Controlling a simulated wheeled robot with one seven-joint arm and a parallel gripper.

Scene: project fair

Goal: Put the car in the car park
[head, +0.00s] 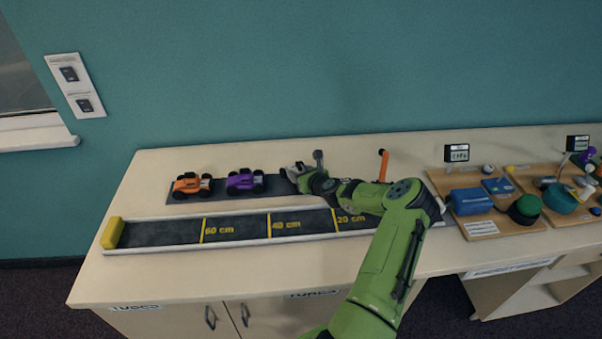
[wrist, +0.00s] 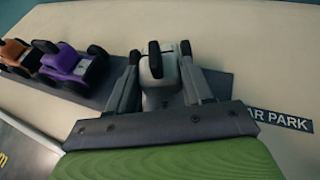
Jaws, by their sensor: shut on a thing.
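My gripper (head: 296,174) is shut on a white-grey toy car (wrist: 157,68) with dark wheels, which shows between the fingers in the wrist view. In the head view the car is mostly hidden by the gripper. The car park is a dark grey strip (head: 217,188) at the back of the table; its label (wrist: 279,118) reads "CAR PARK" in the wrist view. My gripper and the car are over the strip's right part, right of the purple car. I cannot tell whether the wheels touch the strip.
An orange car (head: 191,185) and a purple car (head: 244,181) stand on the strip's left part. In front lies a track (head: 160,233) with distance marks and a yellow end block (head: 113,233). An orange post (head: 383,165) stands behind my arm. Boards with devices (head: 492,222) are at the right.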

